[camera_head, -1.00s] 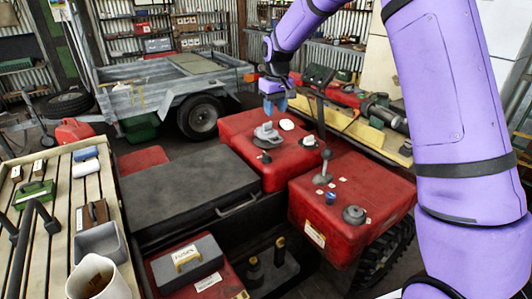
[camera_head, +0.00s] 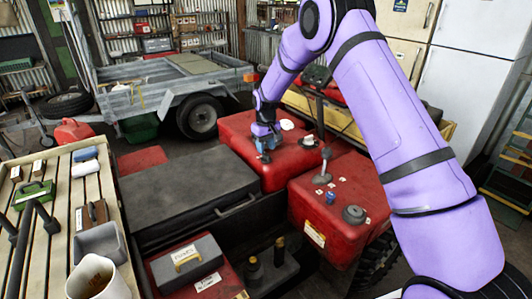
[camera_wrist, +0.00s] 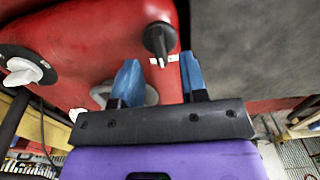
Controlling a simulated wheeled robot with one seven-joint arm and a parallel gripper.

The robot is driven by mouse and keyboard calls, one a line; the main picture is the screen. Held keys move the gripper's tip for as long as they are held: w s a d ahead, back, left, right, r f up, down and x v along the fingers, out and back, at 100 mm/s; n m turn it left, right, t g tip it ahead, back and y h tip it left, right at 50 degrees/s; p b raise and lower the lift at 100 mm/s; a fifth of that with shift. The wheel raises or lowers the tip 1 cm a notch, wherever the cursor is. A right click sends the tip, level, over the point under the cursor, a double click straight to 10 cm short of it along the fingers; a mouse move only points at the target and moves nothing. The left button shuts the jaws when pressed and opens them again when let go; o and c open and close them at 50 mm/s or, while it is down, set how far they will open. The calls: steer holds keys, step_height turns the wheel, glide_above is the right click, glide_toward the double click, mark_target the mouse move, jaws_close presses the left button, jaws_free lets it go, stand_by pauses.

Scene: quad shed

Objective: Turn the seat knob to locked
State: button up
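A black knob (camera_wrist: 158,38) with a small white label beside it sits on the red body near the dark seat pad (camera_wrist: 245,45); I take it as the seat knob. I cannot read its setting. In the head view the knob (camera_head: 265,157) is small, close to the fingertips. My gripper (camera_wrist: 160,76) is open and empty, its two blue fingers spread either side of a line toward the knob. In the head view my gripper (camera_head: 265,146) is low over the red body (camera_head: 285,172). I cannot tell whether the fingers touch anything.
A grey rounded part (camera_wrist: 150,95) shows partly behind the fingers. A white knob on a black disc (camera_wrist: 25,72) sits to the left. A lever (camera_head: 324,163) and a second red housing (camera_head: 350,200) stand to the right. A slatted bench (camera_head: 62,190) is at left.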

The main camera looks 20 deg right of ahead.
mark_target(266, 157)
steer(key=shift+f, duration=1.45)
jaws_close()
